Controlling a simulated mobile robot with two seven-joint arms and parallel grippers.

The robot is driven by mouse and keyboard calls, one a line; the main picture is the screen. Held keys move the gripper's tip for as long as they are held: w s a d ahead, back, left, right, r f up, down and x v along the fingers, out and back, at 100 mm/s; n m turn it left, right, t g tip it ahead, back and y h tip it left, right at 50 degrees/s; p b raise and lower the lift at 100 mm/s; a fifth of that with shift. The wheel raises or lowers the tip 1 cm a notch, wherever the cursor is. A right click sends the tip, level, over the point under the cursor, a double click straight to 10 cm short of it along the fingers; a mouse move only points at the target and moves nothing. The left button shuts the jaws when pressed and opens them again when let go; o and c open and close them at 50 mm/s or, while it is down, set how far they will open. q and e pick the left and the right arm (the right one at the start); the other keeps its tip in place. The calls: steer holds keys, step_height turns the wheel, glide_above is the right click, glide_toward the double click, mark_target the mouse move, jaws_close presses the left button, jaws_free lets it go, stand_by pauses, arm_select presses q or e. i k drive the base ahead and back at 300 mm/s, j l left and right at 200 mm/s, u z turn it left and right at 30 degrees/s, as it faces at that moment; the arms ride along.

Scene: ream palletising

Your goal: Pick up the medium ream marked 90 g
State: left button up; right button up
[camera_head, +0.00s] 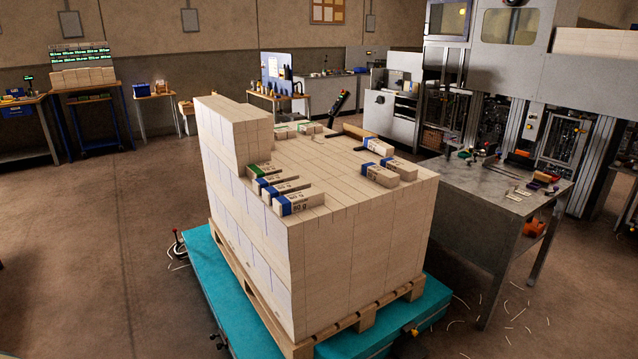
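Reams lie on top of a large block of pale stacked reams (350,245). At its front left edge are a ream with a green band (263,170) and several with blue bands. The nearest blue-banded ream (303,202) carries a weight print that looks like 60 g or 80 g. Blue-banded reams (380,174) also lie at the right edge, with another (378,147) behind them. Small green-marked reams (308,128) lie at the back. I cannot read 90 g on any of them. Neither of my grippers is in view.
The block stands on a wooden pallet (365,318) over a teal platform (205,268). A taller stack (235,135) rises at its left. A grey metal table (485,190) with small tools stands close on the right, before large machines. The floor on the left is open.

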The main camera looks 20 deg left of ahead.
mark_target(265, 181)
steer(key=z, duration=1.7)
steer(key=k+j+z, duration=0.2)
steer(key=j, duration=0.25)
steer(key=k+j+z, duration=0.15)
steer(key=j, duration=0.25)
steer(key=k+j, duration=0.2)
steer(key=j, duration=0.2)
steer(key=k+j, duration=0.45)
steer(key=j, duration=0.3)
steer(key=k+j, duration=0.45)
steer(key=j, duration=0.3)
